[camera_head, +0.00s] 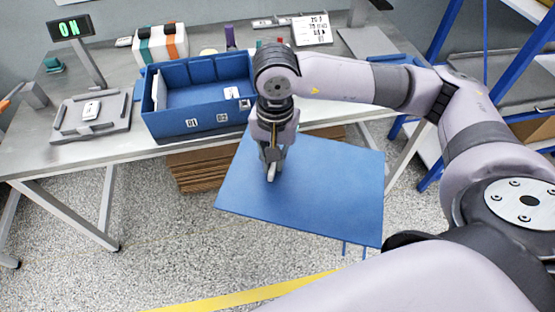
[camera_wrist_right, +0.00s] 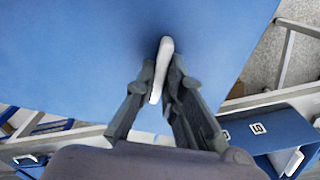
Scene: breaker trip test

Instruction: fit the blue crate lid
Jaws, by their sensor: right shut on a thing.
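The blue crate (camera_head: 180,124) stands open on the table, with white tags on its front wall and a white item inside at its left end. Its corner also shows at the lower right of the wrist view (camera_wrist_right: 290,128). The flat blue lid (camera_head: 330,195) hangs in front of the table, apart from the crate and to its right. My right gripper (camera_head: 271,165) is shut on the white handle (camera_wrist_right: 161,62) in the middle of the lid (camera_wrist_right: 80,50). My left gripper is in neither view.
The grey table (camera_head: 40,155) also holds a scale with a display (camera_head: 70,27) on the left. A white, orange and green box (camera_head: 160,43) and a white sign (camera_head: 311,29) stand behind the crate. Stacked cardboard (camera_head: 195,172) lies under the table. A blue-framed rack (camera_head: 437,35) is at right.

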